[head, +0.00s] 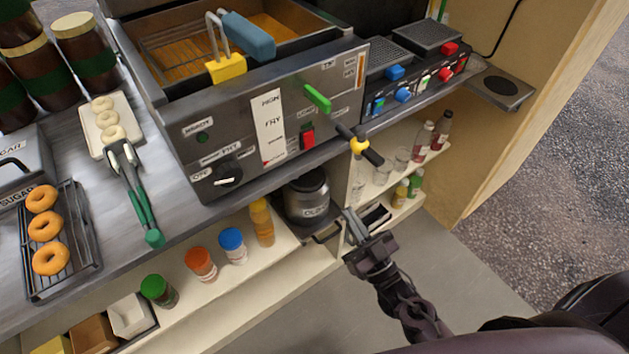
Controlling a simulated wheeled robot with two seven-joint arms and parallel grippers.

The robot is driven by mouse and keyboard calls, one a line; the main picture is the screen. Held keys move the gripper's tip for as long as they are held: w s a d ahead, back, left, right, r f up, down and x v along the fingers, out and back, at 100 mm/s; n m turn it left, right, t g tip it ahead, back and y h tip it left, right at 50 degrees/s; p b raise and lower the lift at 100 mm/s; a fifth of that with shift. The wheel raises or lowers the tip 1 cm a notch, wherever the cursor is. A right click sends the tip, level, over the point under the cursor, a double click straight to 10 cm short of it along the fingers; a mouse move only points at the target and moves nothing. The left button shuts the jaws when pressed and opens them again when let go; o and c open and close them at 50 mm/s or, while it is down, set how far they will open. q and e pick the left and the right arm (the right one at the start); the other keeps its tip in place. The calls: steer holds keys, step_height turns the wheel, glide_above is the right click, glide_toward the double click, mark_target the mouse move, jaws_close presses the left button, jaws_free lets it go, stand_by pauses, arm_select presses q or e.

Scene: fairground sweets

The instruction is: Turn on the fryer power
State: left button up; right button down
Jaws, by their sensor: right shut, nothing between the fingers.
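The fryer (225,150) is a steel unit with a basket and brown oil at the top. I cannot tell which way the red switch is set. A black lever with a yellow collar (359,146) sticks out at the panel's right. My right gripper (351,221) is shut and empty, below and right of the red switch, in front of the lower shelf and clear of the panel. My left gripper is not in view.
A hotplate unit with red and blue knobs (403,94) is right of the fryer. Tongs (130,185) and doughnuts (46,227) lie left. Floor at the right is open.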

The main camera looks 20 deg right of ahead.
step_height(320, 180, up, 4)
steer(key=s+t+y, duration=0.1)
steer(key=t, duration=0.1)
steer(key=y+p, duration=0.1)
glide_toward(309, 142)
steer(key=shift+s+r, duration=1)
steer(key=shift+r, duration=0.4)
steer(key=shift+n, duration=0.3)
steer(key=w, duration=0.2)
steer(key=w+a, duration=0.1)
steer(key=w, duration=0.1)
steer(key=w+r+p, duration=0.1)
steer(key=w, duration=0.1)
steer(key=shift+a, duration=0.15)
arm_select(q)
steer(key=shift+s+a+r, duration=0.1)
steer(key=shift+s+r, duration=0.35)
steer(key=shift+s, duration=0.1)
